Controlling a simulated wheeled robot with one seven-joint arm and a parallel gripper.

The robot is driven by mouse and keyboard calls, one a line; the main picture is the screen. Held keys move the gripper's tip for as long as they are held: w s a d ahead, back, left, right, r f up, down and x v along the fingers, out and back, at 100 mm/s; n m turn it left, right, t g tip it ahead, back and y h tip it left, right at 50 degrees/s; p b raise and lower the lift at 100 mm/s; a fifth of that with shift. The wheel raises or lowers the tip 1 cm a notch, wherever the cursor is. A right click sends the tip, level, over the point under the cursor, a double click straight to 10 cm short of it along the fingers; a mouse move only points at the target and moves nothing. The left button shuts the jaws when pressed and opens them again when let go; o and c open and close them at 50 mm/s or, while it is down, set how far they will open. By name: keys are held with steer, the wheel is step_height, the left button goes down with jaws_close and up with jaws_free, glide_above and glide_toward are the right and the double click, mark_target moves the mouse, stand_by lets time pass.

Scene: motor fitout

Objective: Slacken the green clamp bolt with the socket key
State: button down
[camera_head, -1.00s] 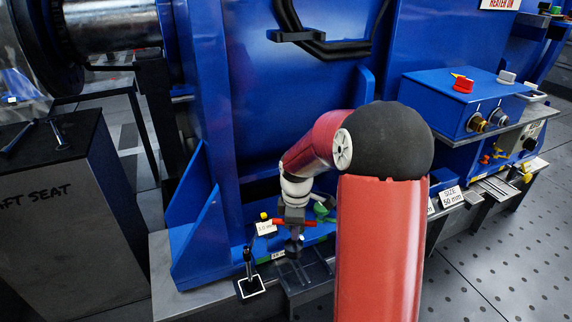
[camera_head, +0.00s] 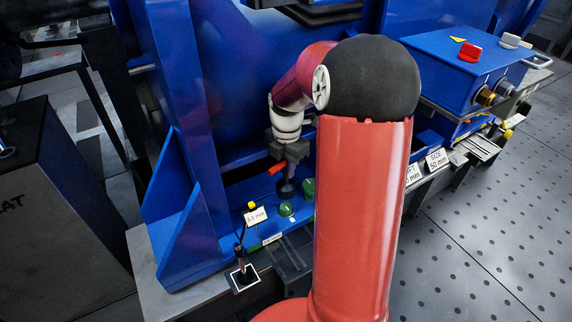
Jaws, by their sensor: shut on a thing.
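My gripper (camera_head: 289,155) is shut on the socket key, whose red cross handle (camera_head: 277,169) sticks out to the left. The key's dark shaft and socket (camera_head: 285,188) point down. Two green parts are near it on the blue base: a round green one (camera_head: 286,209) just below the socket and a larger green one (camera_head: 308,188) to the right, partly hidden by my arm. I cannot tell which is the clamp bolt. The socket's tip looks apart from the nearer green part, but its depth is unclear.
A black upright tool (camera_head: 242,268) stands in a white-edged square at the front. A small label (camera_head: 256,215) with a yellow knob is left of the green parts. A blue control box (camera_head: 460,62) is at right. A blue gusset (camera_head: 185,215) rises at left.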

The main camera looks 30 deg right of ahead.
mark_target(287, 185)
steer(key=m, duration=0.8)
steer(key=shift+s, duration=0.1)
steer(key=m, duration=0.6)
steer(key=shift+s, duration=0.1)
steer(key=shift+f+m+b, duration=0.25)
steer(key=shift+m+b, duration=0.1)
steer(key=shift+m, duration=0.35)
steer(key=shift+f+b, duration=1.65)
steer(key=shift+f, duration=0.85)
steer(key=shift+f+b, duration=0.85)
steer(key=shift+f, duration=0.6)
